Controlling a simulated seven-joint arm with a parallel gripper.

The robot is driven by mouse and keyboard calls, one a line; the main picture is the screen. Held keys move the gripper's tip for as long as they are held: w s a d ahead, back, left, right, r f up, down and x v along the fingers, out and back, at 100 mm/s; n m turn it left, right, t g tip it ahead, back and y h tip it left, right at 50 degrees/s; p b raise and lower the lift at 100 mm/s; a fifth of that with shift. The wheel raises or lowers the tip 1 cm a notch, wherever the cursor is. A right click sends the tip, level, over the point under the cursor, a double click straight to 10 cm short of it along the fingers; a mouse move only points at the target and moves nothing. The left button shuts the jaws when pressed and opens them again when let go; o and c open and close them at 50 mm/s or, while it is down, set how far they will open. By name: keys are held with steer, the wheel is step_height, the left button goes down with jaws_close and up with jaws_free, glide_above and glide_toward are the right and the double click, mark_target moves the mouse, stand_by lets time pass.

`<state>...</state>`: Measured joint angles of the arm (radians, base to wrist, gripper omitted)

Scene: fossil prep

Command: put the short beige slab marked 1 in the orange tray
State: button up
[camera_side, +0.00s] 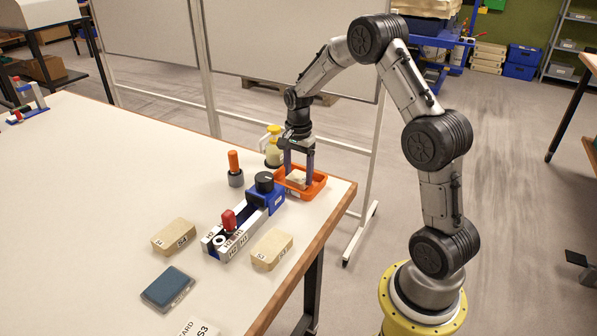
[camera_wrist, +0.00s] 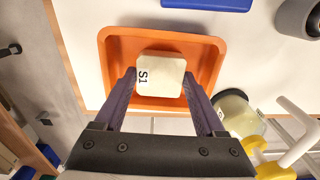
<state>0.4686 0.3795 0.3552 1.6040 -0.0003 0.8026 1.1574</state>
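The short beige slab marked S1 (camera_wrist: 160,72) is inside the orange tray's outline in the wrist view, label toward the left. In the side view the slab (camera_side: 298,177) shows low between my fingers at the tray. The orange tray (camera_side: 309,193) stands near the table's far right edge; its rim (camera_wrist: 112,45) surrounds the slab in the wrist view. My gripper (camera_side: 299,180) points down into the tray. In the wrist view its purple fingertips (camera_wrist: 160,76) are against both sides of the slab. Whether the slab touches the tray floor is hidden.
A blue and grey fixture with a red handle (camera_side: 229,221) stands before the tray. Two beige slabs (camera_side: 174,237) (camera_side: 272,249), a blue-grey pad (camera_side: 167,288) and an orange-handled tool (camera_side: 234,168) sit around it. A yellow-topped bottle (camera_side: 273,152) stands just behind the tray.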

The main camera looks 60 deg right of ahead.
mark_target(298, 176)
steer(key=o, duration=0.4)
steer(key=shift+r, duration=0.1)
step_height(298, 176, up, 11)
steer(key=s+a+r+n+t, duration=0.1)
steer(key=s+a+r+n, duration=0.25)
steer(key=a+r, duration=0.25)
steer(key=s+a+n+t, duration=0.2)
steer(key=s+a+n, duration=0.5)
steer(key=s, duration=0.2)
steer(key=s+a+r+n+t, duration=0.1)
steer(key=s+a+n+t, duration=0.1)
steer(key=s+a+n, duration=0.5)
steer(key=s+n, duration=0.1)
steer(key=s, duration=0.2)
steer(key=shift+s+t, duration=0.3)
